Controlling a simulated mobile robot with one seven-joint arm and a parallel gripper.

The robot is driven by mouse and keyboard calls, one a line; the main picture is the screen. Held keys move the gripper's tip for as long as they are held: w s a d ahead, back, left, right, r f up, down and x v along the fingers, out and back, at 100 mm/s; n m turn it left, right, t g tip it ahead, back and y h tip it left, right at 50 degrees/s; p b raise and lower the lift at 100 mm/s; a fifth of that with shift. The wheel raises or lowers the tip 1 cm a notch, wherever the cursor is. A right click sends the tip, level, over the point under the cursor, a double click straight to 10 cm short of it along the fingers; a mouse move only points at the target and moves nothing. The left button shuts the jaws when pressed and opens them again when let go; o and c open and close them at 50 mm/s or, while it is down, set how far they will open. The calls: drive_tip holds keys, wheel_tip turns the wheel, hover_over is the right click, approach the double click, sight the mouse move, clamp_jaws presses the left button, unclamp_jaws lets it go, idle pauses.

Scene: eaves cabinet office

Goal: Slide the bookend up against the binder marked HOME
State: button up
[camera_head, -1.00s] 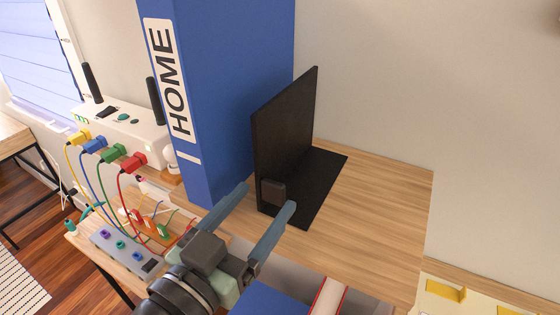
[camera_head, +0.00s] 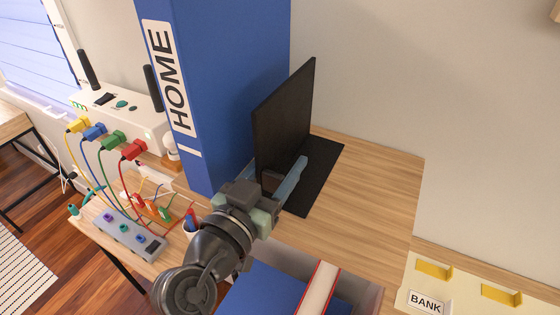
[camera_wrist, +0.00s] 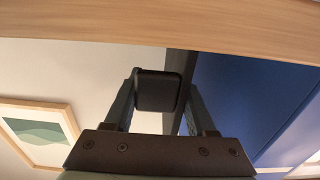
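The blue binder (camera_head: 226,75) marked HOME stands upright on a wooden shelf top. The black bookend (camera_head: 285,120) stands to its right, with its upright plate facing the binder and its flat base (camera_head: 325,172) reaching right. The plate hides the foot of the gap, so I cannot tell how wide it is. My gripper (camera_head: 280,178) is at the front edge of the bookend. In the wrist view, my gripper's fingers (camera_wrist: 162,98) lie either side of the bookend's black block (camera_wrist: 157,90), with the binder (camera_wrist: 245,105) to the right. Firm contact on both sides is not visible.
A white router (camera_head: 118,110) with coloured cables and a power strip (camera_head: 128,238) are at the left. A blue book (camera_head: 265,285) and a red-edged book (camera_head: 318,290) lie below the shelf's front edge. The wooden top (camera_head: 375,205) right of the bookend is clear.

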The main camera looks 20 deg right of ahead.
clamp_jaws()
drive_tip(key=shift+w+a+f+b, duration=0.2)
drive_tip(key=shift+w+a+b, duration=0.2)
drive_tip(key=shift+b, duration=0.35)
drive_tip(key=shift+w+a+r+b, duration=0.15)
drive_tip(key=shift+w+a+b, duration=0.35)
drive_tip(key=shift+w+b, duration=0.05)
drive_tip(key=o, duration=0.6)
unclamp_jaws()
